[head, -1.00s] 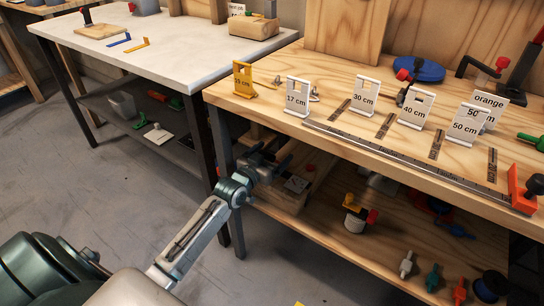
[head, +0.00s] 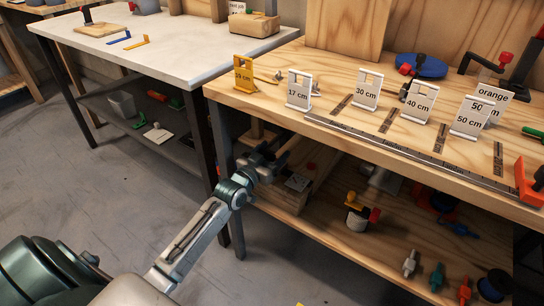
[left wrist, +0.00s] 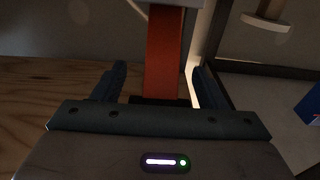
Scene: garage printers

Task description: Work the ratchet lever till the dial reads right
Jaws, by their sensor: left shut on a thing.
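My left gripper (head: 277,152) reaches under the front edge of the wooden bench, above its lower shelf. In the left wrist view the gripper (left wrist: 160,85) has a flat red-orange bar, which looks like the lever (left wrist: 164,55), between its two dark fingers. It is shut on this bar. The lever's upper end meets a pale part at the top of that view. In the head view the lever is mostly hidden by the gripper. A small dark plate (head: 297,183) shows beside the gripper; no dial reading can be made out. My right gripper is not in view.
A white-topped table (head: 170,62) stands at the left. The floor (head: 110,205) in front is clear.

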